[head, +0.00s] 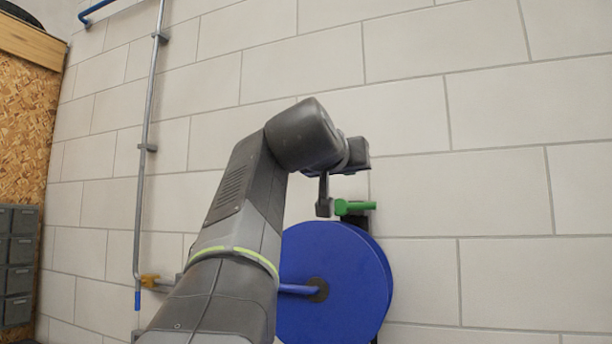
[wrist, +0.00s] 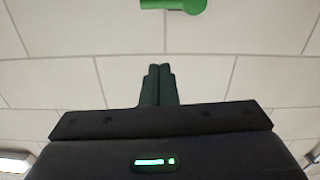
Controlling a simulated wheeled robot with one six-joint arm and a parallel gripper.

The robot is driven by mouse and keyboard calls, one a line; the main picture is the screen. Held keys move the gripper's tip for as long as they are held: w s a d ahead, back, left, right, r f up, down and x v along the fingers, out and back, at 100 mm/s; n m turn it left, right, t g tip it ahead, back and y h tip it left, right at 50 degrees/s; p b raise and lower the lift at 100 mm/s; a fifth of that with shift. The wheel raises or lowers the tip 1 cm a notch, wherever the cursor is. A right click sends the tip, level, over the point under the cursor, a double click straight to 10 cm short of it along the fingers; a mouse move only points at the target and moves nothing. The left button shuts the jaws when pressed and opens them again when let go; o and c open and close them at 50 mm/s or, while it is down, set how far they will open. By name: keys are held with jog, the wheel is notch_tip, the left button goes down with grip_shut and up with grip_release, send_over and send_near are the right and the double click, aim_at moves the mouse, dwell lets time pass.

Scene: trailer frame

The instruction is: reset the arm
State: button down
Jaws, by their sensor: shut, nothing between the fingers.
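My arm rises from the bottom of the head view and bends over to the right near a pale block wall. My gripper (head: 323,208) points down beside a green handle-like part (head: 354,207) above a blue reel. In the wrist view my gripper (wrist: 159,70) has its two dark fingers together with nothing between them. The green part (wrist: 172,5) shows at the top edge there, apart from the fingertips. The arm hides part of the reel and the wall.
The blue reel (head: 335,285) stands right of my arm, against the wall (head: 520,190). A grey pipe (head: 145,150) with a yellow fitting (head: 149,281) runs down the wall at left. Grey drawers (head: 18,262) and a chipboard panel (head: 25,130) stand far left. The right side is clear.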

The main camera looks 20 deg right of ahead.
jog(key=shift+w, duration=0.1)
dwell(0.4)
jog(key=r+p+x, duration=0.1)
jog(key=p+x, duration=0.2)
jog(key=x, duration=0.7)
jog(key=w+a+n+p, duration=0.1)
jog(key=w+a+n, duration=0.4)
jog(key=n, duration=0.7)
jog(key=shift+w+a+n+h, duration=0.2)
jog(key=shift+a+n+h, duration=0.15)
jog(key=shift+a, duration=0.65)
jog(key=shift+p, duration=0.3)
